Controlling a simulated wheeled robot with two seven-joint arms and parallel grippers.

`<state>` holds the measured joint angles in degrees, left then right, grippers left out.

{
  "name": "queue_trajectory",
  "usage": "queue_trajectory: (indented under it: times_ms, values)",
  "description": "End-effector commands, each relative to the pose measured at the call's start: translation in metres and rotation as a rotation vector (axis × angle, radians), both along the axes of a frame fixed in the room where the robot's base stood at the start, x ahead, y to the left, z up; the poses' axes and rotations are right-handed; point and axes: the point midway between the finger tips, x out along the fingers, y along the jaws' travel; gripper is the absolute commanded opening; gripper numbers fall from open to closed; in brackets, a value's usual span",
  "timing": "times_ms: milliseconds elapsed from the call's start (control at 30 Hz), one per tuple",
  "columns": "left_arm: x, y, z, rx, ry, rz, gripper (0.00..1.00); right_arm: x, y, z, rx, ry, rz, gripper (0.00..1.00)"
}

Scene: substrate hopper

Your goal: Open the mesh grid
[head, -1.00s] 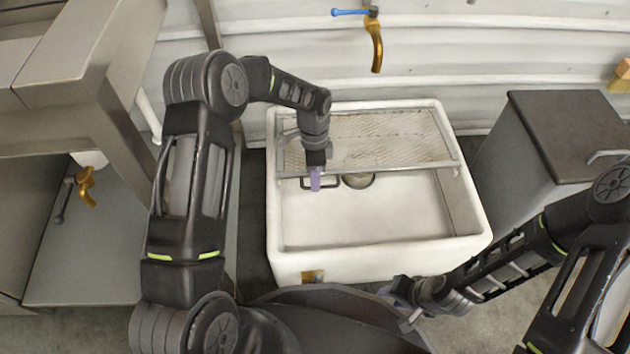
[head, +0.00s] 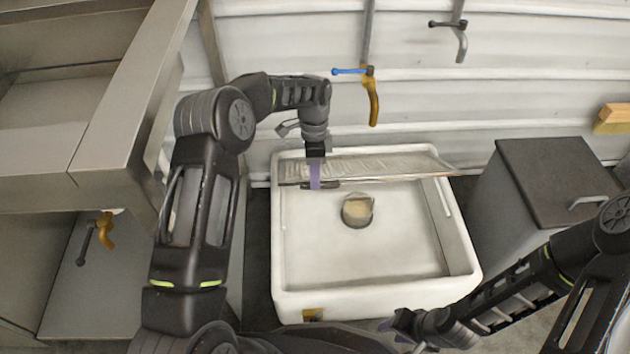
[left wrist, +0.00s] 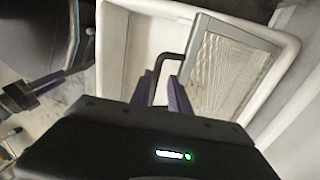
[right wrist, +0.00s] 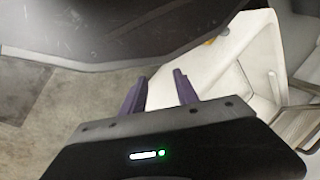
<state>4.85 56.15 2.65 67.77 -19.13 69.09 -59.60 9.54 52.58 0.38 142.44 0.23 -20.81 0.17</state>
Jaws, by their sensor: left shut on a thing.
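The mesh grid (head: 385,164) is a metal-framed panel at the back of the white hopper (head: 377,297), tilted steeply so it shows as a narrow strip. In the left wrist view the mesh (left wrist: 228,72) shows to the right of my fingers. My left gripper (head: 315,184) is at the grid's front-left edge, shut on its dark handle (left wrist: 172,57). My right gripper (head: 398,328) hangs in front of the hopper's near wall; in the right wrist view its fingers (right wrist: 158,86) are apart with nothing between them.
A small round cup (head: 357,211) with tan contents sits on the hopper floor, which is otherwise bare. A grey cabinet (head: 545,190) stands to the right. A steel bench (head: 130,120) stands to the left. A blue-handled tap (head: 370,95) is on the wall behind.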

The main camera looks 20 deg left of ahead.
Motion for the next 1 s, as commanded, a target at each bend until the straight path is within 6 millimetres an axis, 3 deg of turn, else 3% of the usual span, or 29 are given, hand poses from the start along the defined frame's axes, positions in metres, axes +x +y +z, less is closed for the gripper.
queue_trajectory:
  times_ms: [33,267,700,867,1000]
  values:
    - [0.013,0.011,0.000,0.016,-0.043,0.010,0.00,0.000,0.000,-0.001,0.000,0.000,0.000,0.36]
    - [0.012,0.012,-0.001,0.017,-0.042,0.012,0.00,0.000,0.000,-0.002,0.000,0.000,0.000,0.36]
    - [0.012,0.012,-0.002,0.017,-0.041,0.014,0.00,0.006,0.004,-0.002,0.022,0.003,-0.027,0.01]
    - [0.012,0.012,-0.002,0.017,-0.041,0.014,0.00,0.012,0.026,-0.010,0.114,0.062,-0.165,0.00]
    - [0.012,0.012,-0.002,0.017,-0.041,0.014,0.00,0.032,0.060,-0.013,0.267,0.150,-0.392,0.00]
